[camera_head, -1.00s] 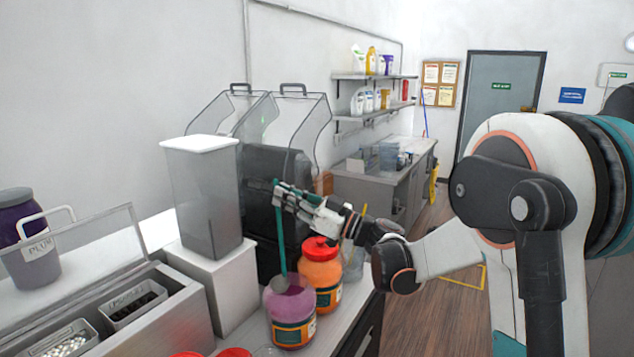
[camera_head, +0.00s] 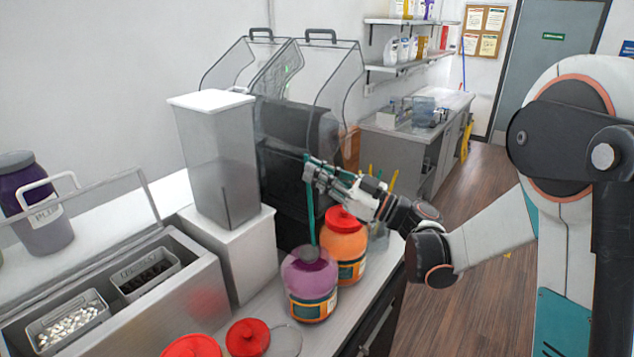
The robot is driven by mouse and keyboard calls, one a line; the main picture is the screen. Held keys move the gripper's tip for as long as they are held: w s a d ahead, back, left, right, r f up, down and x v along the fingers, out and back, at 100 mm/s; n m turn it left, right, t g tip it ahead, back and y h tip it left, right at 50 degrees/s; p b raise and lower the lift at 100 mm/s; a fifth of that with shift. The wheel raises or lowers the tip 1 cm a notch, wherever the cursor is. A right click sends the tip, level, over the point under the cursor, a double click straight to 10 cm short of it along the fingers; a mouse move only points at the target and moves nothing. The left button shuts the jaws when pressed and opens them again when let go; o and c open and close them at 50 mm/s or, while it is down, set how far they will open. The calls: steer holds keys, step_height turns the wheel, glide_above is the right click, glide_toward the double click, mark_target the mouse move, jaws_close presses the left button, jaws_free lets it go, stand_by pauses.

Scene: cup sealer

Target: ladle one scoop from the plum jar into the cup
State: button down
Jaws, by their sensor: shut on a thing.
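A jar with purple contents (camera_head: 309,279) stands open on the counter near its front edge. My gripper (camera_head: 311,176) is shut on the green handle of a ladle (camera_head: 311,215). The ladle hangs nearly upright, with its grey bowl (camera_head: 309,254) at the mouth of the open purple jar. I cannot tell how deep the bowl sits or whether it holds anything. I cannot make out the cup with certainty.
An orange jar with a red lid (camera_head: 344,244) stands just behind the purple jar. Red lids (camera_head: 248,337) lie on the counter in front. A tall clear bin with a white lid (camera_head: 217,155) stands on a white block. A steel topping station (camera_head: 190,303) with an open clear cover is at left.

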steer(key=shift+s+r, duration=0.1)
stand_by(0.5)
step_height(320, 180, down, 10)
steer(key=b, duration=0.9)
stand_by(0.5)
stand_by(0.9)
step_height(320, 180, up, 15)
steer(key=p, duration=0.9)
steer(key=shift+f, duration=0.2)
stand_by(0.7)
stand_by(0.9)
